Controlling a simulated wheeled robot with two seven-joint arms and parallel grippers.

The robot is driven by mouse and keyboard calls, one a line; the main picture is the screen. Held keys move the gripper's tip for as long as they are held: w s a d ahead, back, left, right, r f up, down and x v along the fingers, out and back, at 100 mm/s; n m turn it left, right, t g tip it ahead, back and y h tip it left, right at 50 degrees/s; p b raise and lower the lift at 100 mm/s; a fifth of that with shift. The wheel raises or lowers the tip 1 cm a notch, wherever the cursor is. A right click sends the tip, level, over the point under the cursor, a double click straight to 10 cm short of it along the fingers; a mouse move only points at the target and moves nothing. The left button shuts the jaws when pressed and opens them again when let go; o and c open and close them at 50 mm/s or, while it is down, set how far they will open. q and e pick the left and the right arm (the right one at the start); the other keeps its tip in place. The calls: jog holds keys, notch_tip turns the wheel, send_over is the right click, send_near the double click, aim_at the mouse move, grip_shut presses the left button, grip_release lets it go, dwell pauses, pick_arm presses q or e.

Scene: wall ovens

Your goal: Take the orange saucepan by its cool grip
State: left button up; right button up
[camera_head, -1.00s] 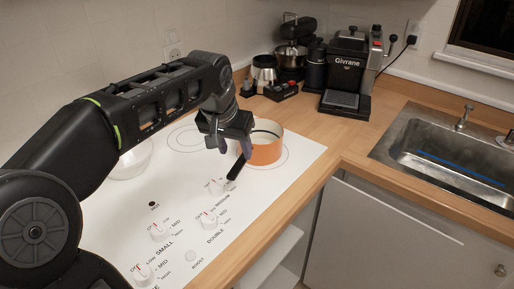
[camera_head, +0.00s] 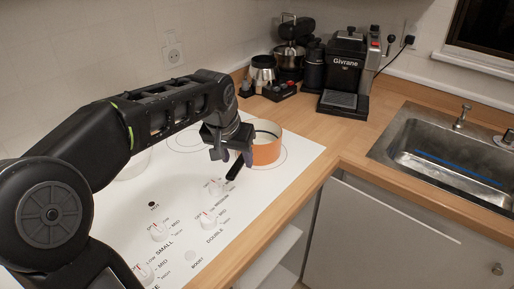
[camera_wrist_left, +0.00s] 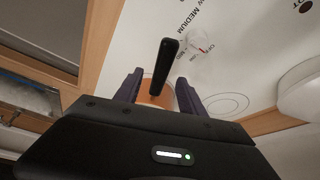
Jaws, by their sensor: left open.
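The orange saucepan (camera_head: 266,152) stands on the far right part of the white hob, with its black grip (camera_head: 235,168) pointing toward the front left. My left gripper (camera_head: 231,156) is open above the grip, beside the pan's left side, and partly hides the pan. In the left wrist view the black grip (camera_wrist_left: 164,66) shows between the two open fingers (camera_wrist_left: 158,92), apart from both. A little of the orange pan wall (camera_wrist_left: 155,98) shows behind the gripper body. How far the fingertips are above the grip is hard to tell. My right gripper is out of view.
The white hob (camera_head: 180,215) has several knobs along its front. A pale round bowl or lid (camera_head: 133,165) is partly hidden behind my left arm. A coffee machine (camera_head: 346,75) and other appliances stand at the back. The sink (camera_head: 450,150) is at right; the wooden counter (camera_head: 320,130) between is clear.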

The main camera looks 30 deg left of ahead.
aim_at(238, 162)
pick_arm(q)
jog(key=x, duration=0.4)
jog(key=shift+s, duration=0.1)
dwell(0.4)
grip_shut()
dwell(0.4)
dwell(0.9)
